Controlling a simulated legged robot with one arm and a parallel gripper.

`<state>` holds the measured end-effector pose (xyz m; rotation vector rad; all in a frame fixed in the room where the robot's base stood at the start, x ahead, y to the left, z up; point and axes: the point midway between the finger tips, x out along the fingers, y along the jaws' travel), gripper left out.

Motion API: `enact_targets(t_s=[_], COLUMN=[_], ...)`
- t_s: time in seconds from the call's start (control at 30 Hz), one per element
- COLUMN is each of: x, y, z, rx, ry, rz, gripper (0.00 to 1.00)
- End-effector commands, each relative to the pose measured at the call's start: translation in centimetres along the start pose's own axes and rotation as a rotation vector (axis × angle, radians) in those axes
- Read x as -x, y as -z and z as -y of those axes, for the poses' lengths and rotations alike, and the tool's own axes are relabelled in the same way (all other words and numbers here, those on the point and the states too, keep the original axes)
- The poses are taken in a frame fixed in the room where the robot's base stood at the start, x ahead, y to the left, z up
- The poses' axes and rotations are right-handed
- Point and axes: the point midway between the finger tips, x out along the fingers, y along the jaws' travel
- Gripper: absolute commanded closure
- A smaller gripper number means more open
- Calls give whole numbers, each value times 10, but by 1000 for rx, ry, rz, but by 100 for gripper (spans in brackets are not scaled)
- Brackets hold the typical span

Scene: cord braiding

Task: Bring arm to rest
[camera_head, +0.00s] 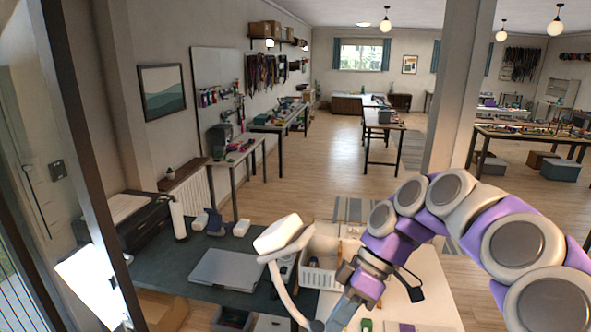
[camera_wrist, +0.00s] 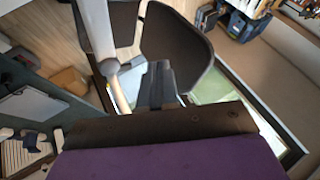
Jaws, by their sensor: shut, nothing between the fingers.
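My arm, purple and grey, reaches in from the right in the head view, bent over the desks. The exact gap between gripper and tabletop cannot be told.
A white desk lamp (camera_head: 284,236) stands left of my gripper; its post (camera_wrist: 98,35) is close in the wrist view. A white basket (camera_head: 318,262) is nearby. A closed laptop (camera_head: 229,269) lies on the dark desk (camera_head: 168,268). A pillar (camera_head: 459,90) rises behind my arm.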

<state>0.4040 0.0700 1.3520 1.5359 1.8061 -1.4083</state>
Motion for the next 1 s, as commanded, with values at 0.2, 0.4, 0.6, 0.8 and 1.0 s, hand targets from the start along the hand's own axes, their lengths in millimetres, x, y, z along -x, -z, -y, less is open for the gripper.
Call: enact_targets(t_s=[0.2,0.4,0.6,0.8,1.0], x=[-7,-26,-61,-111,-150], y=[-12,-16,-29,-82,-152], z=[16,38,66,99,119], rx=[-69,-172,-362,-700,-1071], ry=[-23,-71,-162,-322,-489], rz=[35,86,161,231,230], gripper=[100,100,100,100,100])
